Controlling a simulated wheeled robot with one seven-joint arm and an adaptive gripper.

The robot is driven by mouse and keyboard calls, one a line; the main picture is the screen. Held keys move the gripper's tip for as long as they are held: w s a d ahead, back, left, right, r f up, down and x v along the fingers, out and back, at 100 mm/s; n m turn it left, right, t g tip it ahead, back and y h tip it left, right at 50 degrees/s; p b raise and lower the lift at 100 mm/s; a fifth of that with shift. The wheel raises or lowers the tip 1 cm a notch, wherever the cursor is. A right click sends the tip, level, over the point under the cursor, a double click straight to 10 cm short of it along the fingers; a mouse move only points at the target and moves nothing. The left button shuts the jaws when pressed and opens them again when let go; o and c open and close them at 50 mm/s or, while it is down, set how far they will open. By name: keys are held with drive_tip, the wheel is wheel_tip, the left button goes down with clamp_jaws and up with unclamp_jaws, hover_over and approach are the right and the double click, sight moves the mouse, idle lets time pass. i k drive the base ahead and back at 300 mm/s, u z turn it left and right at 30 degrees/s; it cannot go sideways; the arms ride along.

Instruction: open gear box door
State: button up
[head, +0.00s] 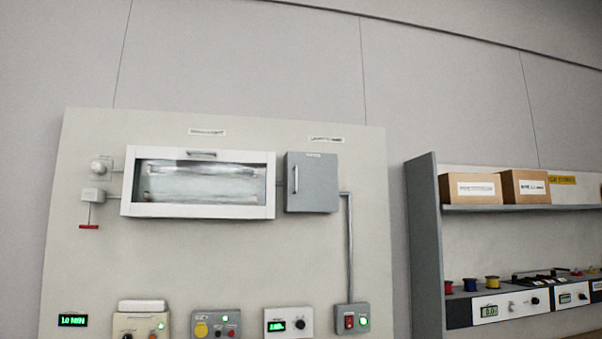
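A grey metal box with a closed door (318,183) is mounted on the upper right of the light wall panel in the head view. A small label sits at the top of its door, and a vertical bar handle (296,180) runs along the door's left side. I take this to be the gear box; its label is too small to read. A conduit (349,250) runs from its right side down to a small switch box. My gripper is not in view.
Left of the grey box is a white-framed glass-fronted case (198,212) with a top handle. Several control boxes line the panel's bottom, including a red-switch box (352,318). At right, a shelf unit (424,240) holds cardboard boxes (470,188), spools and instruments.

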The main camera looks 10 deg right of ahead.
sight(312, 178)
drive_tip(key=u, duration=0.5)
drive_tip(key=i, duration=0.85)
drive_tip(key=z, duration=0.3)
